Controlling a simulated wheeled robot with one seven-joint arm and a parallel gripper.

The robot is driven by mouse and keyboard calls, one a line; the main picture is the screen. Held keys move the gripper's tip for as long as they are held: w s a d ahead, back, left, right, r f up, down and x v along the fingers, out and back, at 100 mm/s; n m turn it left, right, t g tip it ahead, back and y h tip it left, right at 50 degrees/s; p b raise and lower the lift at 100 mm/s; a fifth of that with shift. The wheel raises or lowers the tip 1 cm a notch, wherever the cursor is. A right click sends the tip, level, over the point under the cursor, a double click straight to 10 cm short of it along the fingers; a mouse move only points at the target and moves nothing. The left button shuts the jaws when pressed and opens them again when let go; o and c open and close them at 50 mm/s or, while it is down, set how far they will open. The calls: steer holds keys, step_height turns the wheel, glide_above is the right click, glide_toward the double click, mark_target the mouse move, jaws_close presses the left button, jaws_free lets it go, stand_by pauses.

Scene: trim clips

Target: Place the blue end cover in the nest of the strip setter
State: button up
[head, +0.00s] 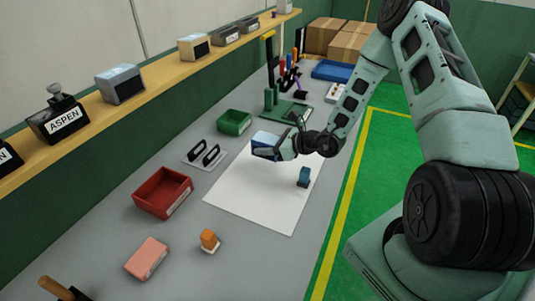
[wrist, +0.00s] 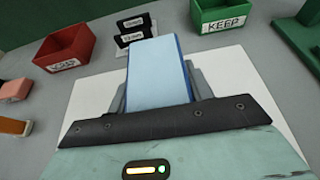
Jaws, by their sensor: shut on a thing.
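My gripper (head: 276,149) is shut on a blue block (head: 264,141), held above the white sheet. In the wrist view the block (wrist: 157,72) has a pale blue top and a darker blue side, with a grey finger on each side. A smaller blue piece (head: 304,175) stands on the sheet, to the right of and nearer than my gripper. I cannot tell for sure which of these two is the blue end cover. A green fixture with upright posts (head: 288,110), perhaps the strip setter, stands beyond my gripper. Its nest is not clearly visible.
The white sheet (head: 253,205) is mostly clear. A red bin (head: 163,193), a green bin (head: 234,122) and a rack with black pieces (head: 204,156) stand on the left. A pink block (head: 147,258) and an orange piece (head: 208,240) lie nearer. Upright tools stand behind the green fixture.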

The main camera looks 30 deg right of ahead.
steer(key=shift+f+p, duration=0.4)
steer(key=shift+f, duration=1.6)
steer(key=shift+f, duration=0.2)
steer(key=o, duration=1)
steer(key=shift+o, duration=0.2)
